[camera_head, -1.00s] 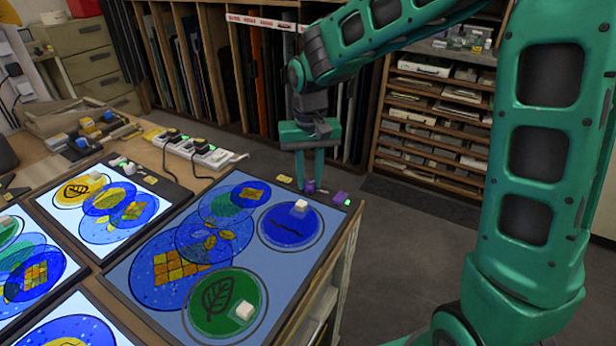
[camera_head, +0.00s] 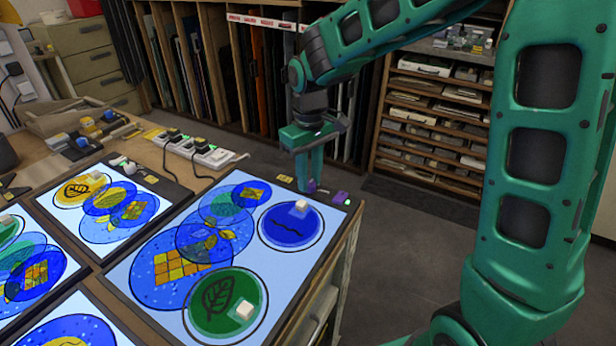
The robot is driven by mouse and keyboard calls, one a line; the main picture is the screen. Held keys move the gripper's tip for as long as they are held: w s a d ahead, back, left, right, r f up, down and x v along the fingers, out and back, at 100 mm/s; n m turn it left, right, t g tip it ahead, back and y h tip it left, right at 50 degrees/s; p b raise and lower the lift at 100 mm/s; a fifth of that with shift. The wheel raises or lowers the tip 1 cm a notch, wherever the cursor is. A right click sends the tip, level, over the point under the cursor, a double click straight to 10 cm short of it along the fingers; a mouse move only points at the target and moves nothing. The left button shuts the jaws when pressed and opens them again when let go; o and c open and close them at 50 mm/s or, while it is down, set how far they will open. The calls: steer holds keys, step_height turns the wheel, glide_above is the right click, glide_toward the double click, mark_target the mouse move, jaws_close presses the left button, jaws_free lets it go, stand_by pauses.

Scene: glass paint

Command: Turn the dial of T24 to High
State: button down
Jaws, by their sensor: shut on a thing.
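My gripper (camera_head: 307,184) points down at the far right corner of the nearest large light panel (camera_head: 118,279). Its fingers are shut on a small purple dial (camera_head: 312,187) on the panel's dark far rim, and they partly hide it. The hand is turned, so one finger mostly covers the other. The panel glows bright pale blue-white. No T24 label is readable, and the dial's markings are too small to read.
A purple block (camera_head: 341,197) with a small green light sits just right of the dial, and a yellow tag (camera_head: 285,179) lies to its left. Power strips (camera_head: 203,150) stand on the bench behind. Open floor (camera_head: 420,260) lies to the right.

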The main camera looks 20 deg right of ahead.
mark_target(310, 182)
steer(key=n, duration=1.2)
steer(key=shift+w+r, duration=0.1)
steer(key=shift+d+n, duration=0.1)
steer(key=shift+n, duration=0.2)
stand_by(0.3)
steer(key=c, duration=1.7)
jaws_free()
steer(key=shift+o, duration=1.1)
step_height(310, 182, up, 11)
steer(key=shift+f, duration=0.2)
